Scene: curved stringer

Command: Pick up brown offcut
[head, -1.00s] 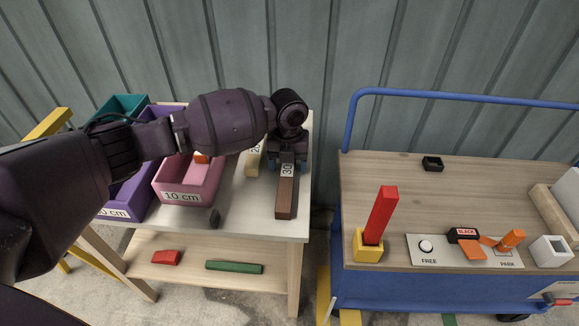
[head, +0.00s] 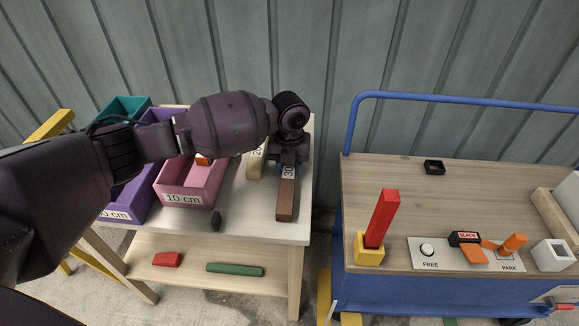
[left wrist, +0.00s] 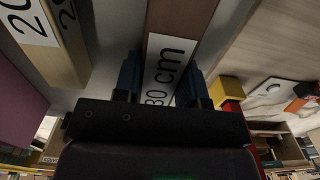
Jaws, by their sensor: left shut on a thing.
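The brown offcut (head: 286,200) is a long dark brown block with a white label reading 30 cm. In the head view it lies along the right side of the white table top, its near end pointing toward me. My left gripper (head: 288,164) is over its far part and shut on it. In the left wrist view the offcut (left wrist: 177,22) runs between the two blue-grey fingers of the left gripper (left wrist: 160,85), its label between them. I cannot tell whether it touches the table. My right gripper is not in view.
A cream block (head: 256,161) lies just left of the offcut. Pink (head: 186,198), purple (head: 130,205) and teal (head: 122,105) bins stand further left. A small dark object (head: 216,221) is near the front edge. A blue cart (head: 400,190) stands to the right across a gap.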

